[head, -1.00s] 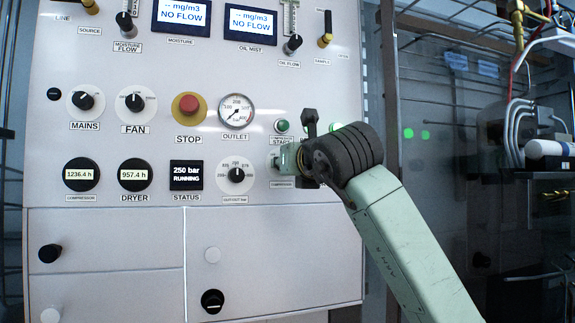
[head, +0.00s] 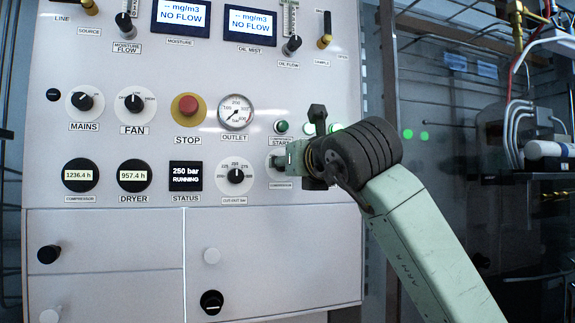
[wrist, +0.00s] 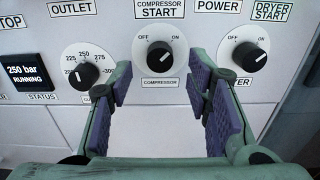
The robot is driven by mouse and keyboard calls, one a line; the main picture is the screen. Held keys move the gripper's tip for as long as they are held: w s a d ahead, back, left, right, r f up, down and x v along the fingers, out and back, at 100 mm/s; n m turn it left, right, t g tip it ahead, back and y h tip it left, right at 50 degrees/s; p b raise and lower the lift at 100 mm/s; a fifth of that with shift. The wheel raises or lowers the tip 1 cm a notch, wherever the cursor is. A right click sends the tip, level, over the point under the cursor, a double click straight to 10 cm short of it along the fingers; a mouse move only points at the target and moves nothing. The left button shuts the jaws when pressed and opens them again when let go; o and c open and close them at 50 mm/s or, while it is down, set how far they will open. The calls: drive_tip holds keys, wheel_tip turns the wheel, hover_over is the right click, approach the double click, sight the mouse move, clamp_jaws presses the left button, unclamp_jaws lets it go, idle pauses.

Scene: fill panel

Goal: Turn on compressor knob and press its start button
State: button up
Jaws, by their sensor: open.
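The black compressor knob (wrist: 160,57) sits on a white dial marked OFF and ON. Its white pointer line leans to the upper right, toward ON. In the head view the knob (head: 276,162) is partly covered by my gripper (head: 291,158). The green compressor start button (head: 281,127) is just above it; in the wrist view only its label shows at the top. My gripper (wrist: 160,88) is open and empty. Its purple-padded fingers stand left and right, slightly below the knob and apart from it. The status display (wrist: 24,71) reads 250 bar RUNNING.
The red stop button (head: 189,104) and outlet gauge (head: 236,112) are farther left. A second green button (head: 335,127) is partly hidden.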

drive_tip(key=v, duration=0.8)
drive_tip(key=shift+s, duration=0.3)
drive_tip(key=shift+d, duration=0.1)
